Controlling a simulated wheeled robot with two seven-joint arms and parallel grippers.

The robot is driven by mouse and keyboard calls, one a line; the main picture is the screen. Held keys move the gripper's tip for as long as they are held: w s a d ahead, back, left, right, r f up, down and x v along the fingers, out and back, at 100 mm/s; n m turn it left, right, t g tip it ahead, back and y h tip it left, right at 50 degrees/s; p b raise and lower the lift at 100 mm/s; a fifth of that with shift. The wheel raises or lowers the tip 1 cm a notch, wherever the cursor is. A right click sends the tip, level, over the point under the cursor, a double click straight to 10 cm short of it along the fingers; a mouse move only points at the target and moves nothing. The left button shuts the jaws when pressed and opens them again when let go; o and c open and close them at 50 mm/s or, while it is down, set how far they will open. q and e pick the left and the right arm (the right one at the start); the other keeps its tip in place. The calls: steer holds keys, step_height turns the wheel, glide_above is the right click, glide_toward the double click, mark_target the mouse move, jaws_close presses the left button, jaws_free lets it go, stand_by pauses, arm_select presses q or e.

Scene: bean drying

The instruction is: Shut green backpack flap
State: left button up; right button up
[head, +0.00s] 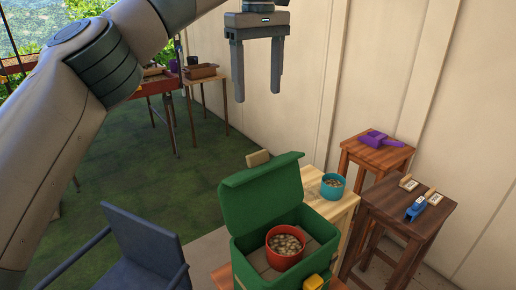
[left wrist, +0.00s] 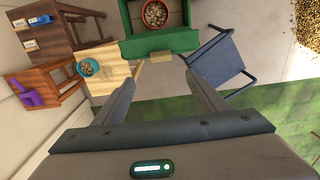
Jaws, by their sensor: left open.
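The green backpack (head: 243,247) stands at the lower middle of the head view, and its flap (head: 261,192) is raised open at the back left. A red pot of beans (head: 286,262) sits inside it. The backpack also shows at the top of the left wrist view, with the flap (left wrist: 160,43) on the side nearer my gripper. My left gripper (head: 258,97) is open and empty, high above and behind the backpack, apart from the flap. Its two fingers show in the left wrist view (left wrist: 158,88). My right gripper is not in view.
A teal bowl of beans (head: 332,187) stands on a light wooden table beside the backpack. Stools (head: 415,210) at the right hold a purple scoop (head: 381,139) and a blue tool (head: 415,211). A blue-grey chair (head: 140,238) stands left of the backpack. The wall is behind.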

mark_target(258, 153)
arm_select(q)
step_height(258, 153, down, 15)
steer(key=p, duration=0.3)
steer(key=shift+s+a+f+p, duration=0.1)
steer(key=shift+f+p, duration=0.1)
steer(key=shift+p, duration=0.1)
steer(key=shift+f, duration=0.55)
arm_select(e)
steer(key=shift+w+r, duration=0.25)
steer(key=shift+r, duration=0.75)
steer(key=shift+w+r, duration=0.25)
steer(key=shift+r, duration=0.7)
arm_select(q)
steer(key=shift+c, duration=0.6)
steer(key=c, duration=1.4)
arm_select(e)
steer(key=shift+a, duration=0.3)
